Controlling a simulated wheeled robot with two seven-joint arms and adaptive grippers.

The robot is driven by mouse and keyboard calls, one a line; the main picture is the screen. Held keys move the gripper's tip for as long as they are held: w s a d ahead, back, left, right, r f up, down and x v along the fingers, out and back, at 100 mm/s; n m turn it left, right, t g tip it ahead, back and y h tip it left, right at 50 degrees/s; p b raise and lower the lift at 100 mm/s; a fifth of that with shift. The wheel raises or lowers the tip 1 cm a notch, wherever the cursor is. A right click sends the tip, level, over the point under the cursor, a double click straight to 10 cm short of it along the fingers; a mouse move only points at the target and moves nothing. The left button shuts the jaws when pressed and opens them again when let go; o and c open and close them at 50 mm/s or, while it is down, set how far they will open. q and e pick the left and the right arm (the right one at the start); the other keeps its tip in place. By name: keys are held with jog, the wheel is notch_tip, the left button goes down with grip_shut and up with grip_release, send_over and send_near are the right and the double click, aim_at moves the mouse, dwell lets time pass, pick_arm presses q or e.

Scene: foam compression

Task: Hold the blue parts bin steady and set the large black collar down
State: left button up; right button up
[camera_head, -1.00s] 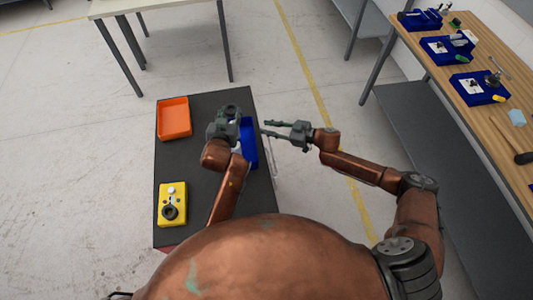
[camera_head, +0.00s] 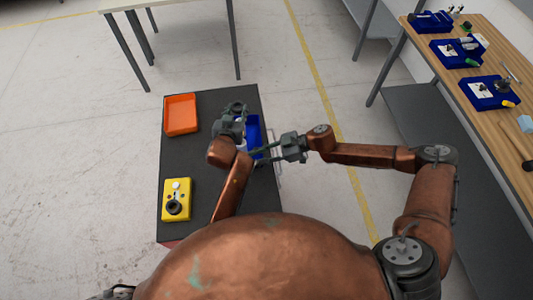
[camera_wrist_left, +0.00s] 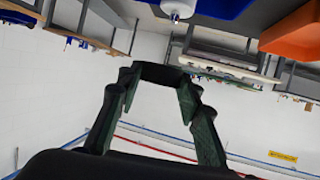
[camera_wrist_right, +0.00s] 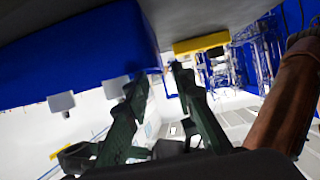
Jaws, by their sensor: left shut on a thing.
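The blue parts bin (camera_head: 254,130) stands at the right edge of the dark table, partly hidden by my left arm. My left gripper (camera_head: 236,112) is over the bin's left side, shut on what looks like the large black collar (camera_head: 237,105). In the left wrist view a dark piece (camera_wrist_left: 158,72) spans its fingers. My right gripper (camera_head: 259,153) is open at the bin's near right side. In the right wrist view its fingertips (camera_wrist_right: 160,78) are apart, close to the blue bin wall (camera_wrist_right: 85,55); contact cannot be told.
An orange bin (camera_head: 181,114) stands at the table's far left. A yellow device (camera_head: 170,200) with a white knob and dark ring is at the near left. The dark tabletop (camera_head: 188,156) between them is clear. A wooden bench (camera_head: 482,122) with blue trays stands at right.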

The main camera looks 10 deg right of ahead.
jog(key=shift+x, duration=2.65)
jog(key=shift+c, duration=0.2)
grip_shut()
